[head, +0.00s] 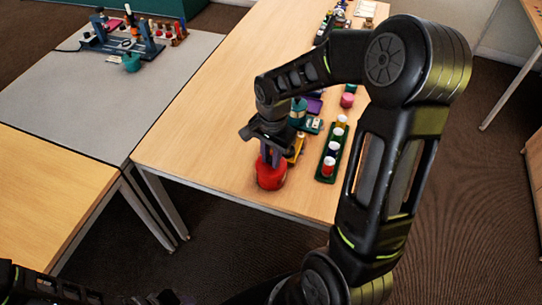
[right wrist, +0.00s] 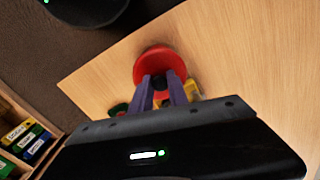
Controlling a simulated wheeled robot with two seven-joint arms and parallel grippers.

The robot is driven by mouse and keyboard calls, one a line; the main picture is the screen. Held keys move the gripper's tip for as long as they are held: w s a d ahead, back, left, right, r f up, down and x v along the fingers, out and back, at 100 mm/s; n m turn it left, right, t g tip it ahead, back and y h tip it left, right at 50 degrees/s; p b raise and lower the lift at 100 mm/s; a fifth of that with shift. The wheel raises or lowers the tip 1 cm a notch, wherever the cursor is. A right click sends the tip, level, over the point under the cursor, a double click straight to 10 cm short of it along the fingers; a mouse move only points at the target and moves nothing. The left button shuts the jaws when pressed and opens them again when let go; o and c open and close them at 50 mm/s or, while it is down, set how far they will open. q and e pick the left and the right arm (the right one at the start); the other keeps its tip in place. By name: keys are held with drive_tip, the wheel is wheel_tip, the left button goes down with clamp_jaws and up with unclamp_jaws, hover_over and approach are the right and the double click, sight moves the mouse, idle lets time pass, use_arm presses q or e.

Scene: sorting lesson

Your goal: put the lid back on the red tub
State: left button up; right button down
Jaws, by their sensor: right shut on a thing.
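The red tub (head: 271,178) stands near the front edge of the wooden table in the head view. My right gripper (head: 270,158) points down right over it. In the right wrist view, my right gripper's purple-grey fingers (right wrist: 160,88) are shut on the dark knob of the red lid (right wrist: 160,60). The lid covers most of the tub from above, and I cannot tell whether it rests on the rim or hangs just over it. My left gripper is not in view; only dark arm parts show at the lower left of the head view.
A green rack (head: 331,156) with several capped jars stands right of the tub. A yellow item (head: 297,151) and a teal item (head: 298,112) are close behind the gripper. A grey table (head: 110,110) with a tool stand is at left. The wooden table is clear left of the tub.

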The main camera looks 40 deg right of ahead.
drive_tip(key=c, duration=1.2)
unclamp_jaws()
drive_tip(key=shift+o, duration=0.5)
drive_tip(key=o, duration=0.4)
drive_tip(key=shift+r+p, duration=2.4)
drive_tip(key=shift+r, duration=1.15)
drive_tip(key=shift+c, duration=0.3)
